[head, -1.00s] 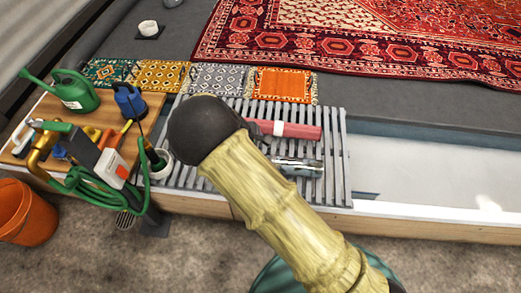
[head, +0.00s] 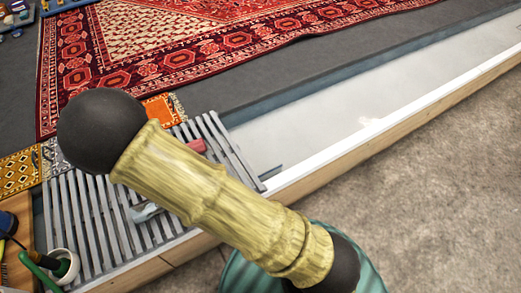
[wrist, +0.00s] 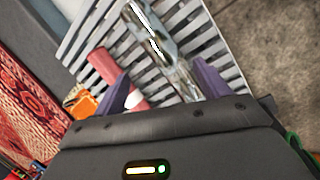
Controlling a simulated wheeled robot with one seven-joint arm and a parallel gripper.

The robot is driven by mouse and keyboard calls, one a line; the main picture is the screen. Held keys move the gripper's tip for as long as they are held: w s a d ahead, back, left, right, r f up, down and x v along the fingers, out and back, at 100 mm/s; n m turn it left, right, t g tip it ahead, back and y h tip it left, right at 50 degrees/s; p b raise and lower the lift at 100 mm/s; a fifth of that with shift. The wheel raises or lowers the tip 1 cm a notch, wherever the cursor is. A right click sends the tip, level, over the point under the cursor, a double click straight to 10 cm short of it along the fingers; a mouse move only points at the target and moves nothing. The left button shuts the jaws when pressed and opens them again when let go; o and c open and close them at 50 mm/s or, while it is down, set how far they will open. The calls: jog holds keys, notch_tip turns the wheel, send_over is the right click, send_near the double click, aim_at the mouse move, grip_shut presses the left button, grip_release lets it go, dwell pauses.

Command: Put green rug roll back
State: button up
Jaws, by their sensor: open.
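I cannot make out a green rug roll in any current view. My gripper (wrist: 163,86) is open and empty in the wrist view, its two purple fingers apart above the slatted rack (wrist: 205,48). A red-pink roll with a white band (wrist: 112,72) lies on the slats near the left finger. A shiny metallic cylinder (wrist: 155,38) lies on the slats beside it. In the head view my arm covers part of the rack (head: 80,215); only an end of the red-pink roll (head: 197,146) and a bit of the metallic cylinder (head: 145,212) show.
A large red patterned rug (head: 190,55) lies on the dark floor behind the rack. Small yellow (head: 20,170) and orange (head: 160,108) rugs lie nearer. A pale trough (head: 330,120) with a white-topped wooden edge runs right. Concrete floor (head: 430,190) at right is clear.

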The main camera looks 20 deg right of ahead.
jog(key=s+d+r+m+y, duration=0.1)
jog(key=s+d+r+m, duration=0.2)
jog(key=d, duration=0.5)
jog(key=s+d+r+m+y, duration=0.1)
jog(key=s+d+r+m, duration=0.3)
jog(key=d, duration=0.5)
jog(key=s+d+r+m, duration=0.3)
jog(key=d+r+m, duration=0.4)
jog(key=d+m, duration=0.1)
jog(key=shift+s+d+r+t+y, duration=0.25)
jog(key=shift+s+d+t+y, duration=0.05)
jog(key=shift+s+t+y, duration=0.1)
jog(key=w+p+v, duration=0.2)
jog(key=p+v, duration=1)
jog(key=p, duration=0.1)
jog(key=w+r+p+v, duration=0.1)
jog(key=w+p+v, duration=0.2)
jog(key=p+v, duration=1)
jog(key=w+r+p+v, duration=0.1)
jog(key=w+p+v, duration=0.2)
jog(key=p+v, duration=1)
jog(key=shift+w, duration=0.3)
jog(key=shift+f, duration=0.1)
